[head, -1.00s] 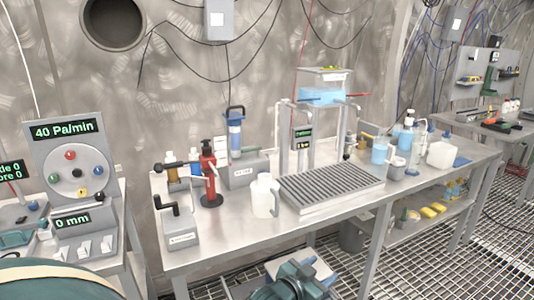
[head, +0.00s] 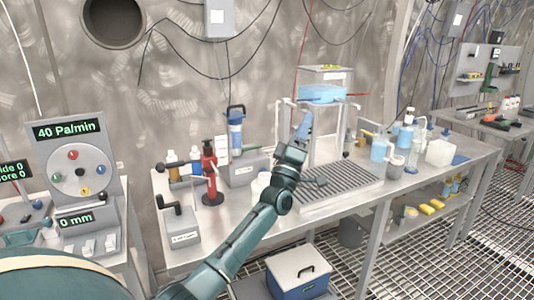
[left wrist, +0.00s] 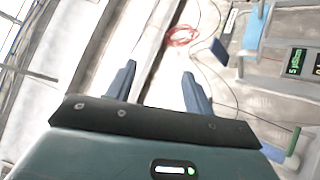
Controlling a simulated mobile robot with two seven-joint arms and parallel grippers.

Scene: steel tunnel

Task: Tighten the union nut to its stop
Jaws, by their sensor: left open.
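I cannot make out a union nut for certain in either view. My left gripper (head: 304,124) is raised in front of the steel stand (head: 284,130) that carries a blue water tray (head: 322,94). In the left wrist view the two blue-grey fingers of the left gripper (left wrist: 159,84) are apart, with nothing between them. The stand's small green display (left wrist: 295,61) is at the right of that view. Part of the stand is hidden behind my left arm in the head view. My right gripper is not in view.
A slatted drain tray (head: 345,186) lies on the steel bench below the stand. A red hand pump (head: 210,172) and a blue filter cartridge (head: 236,130) stand to the left. A blue cooler (head: 298,283) sits below.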

